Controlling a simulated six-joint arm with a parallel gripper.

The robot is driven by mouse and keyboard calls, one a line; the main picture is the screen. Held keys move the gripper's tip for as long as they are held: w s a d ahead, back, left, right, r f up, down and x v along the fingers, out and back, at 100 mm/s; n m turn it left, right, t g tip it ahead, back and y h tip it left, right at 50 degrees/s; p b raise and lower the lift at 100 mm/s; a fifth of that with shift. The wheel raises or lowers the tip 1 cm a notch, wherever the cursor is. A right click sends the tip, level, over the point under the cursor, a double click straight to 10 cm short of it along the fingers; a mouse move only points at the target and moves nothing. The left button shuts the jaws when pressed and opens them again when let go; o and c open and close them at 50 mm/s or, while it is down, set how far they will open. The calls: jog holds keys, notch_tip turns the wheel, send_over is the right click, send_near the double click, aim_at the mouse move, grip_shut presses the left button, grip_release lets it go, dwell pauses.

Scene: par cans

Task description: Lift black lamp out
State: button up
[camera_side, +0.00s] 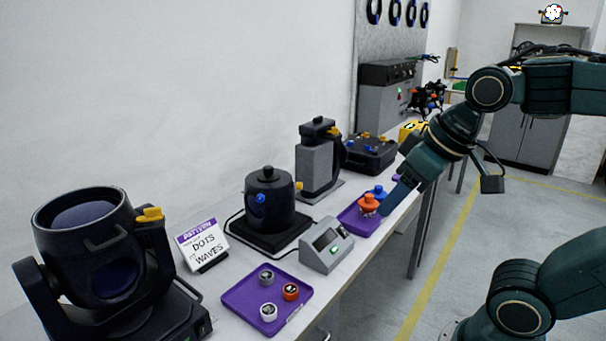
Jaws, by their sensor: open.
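A large black lamp housing (125,240) with a dark round lens and a yellow knob sits in a black yoke at the front left. A smaller black cylinder (273,208) with a domed top and a blue knob stands on a black base in the middle of the bench. I cannot tell which of these is the task's black lamp. My gripper (388,204) is at the far purple tray (350,218), right of both. It points down beside an orange knobbed piece (368,203) and a blue one (377,192). It is open; its fingers are hard to make out.
A near purple tray (240,296) holds several small round pieces. A grey box with a screen (327,247), a sign (202,246), a grey upright device (316,170) and a black case (370,155) crowd the bench. The floor on the right is partly clear.

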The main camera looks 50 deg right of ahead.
jog(key=w+d+r+m, duration=0.1)
jog(key=w+r, duration=0.1)
jog(key=w, duration=0.3)
jog(key=w+d+r, duration=0.2)
jog(key=w, duration=0.4)
jog(key=m+h, duration=0.2)
jog(key=m, duration=0.1)
send_over(269, 167)
jog(key=s+a, duration=0.3)
jog(key=s, duration=0.4)
notch_tip(269, 167, down, 6)
jog(key=f, duration=0.1)
jog(key=shift+x, duration=4.1)
jog(key=shift+w+d, duration=0.15)
jog(key=shift+x, duration=2.5)
grip_shut()
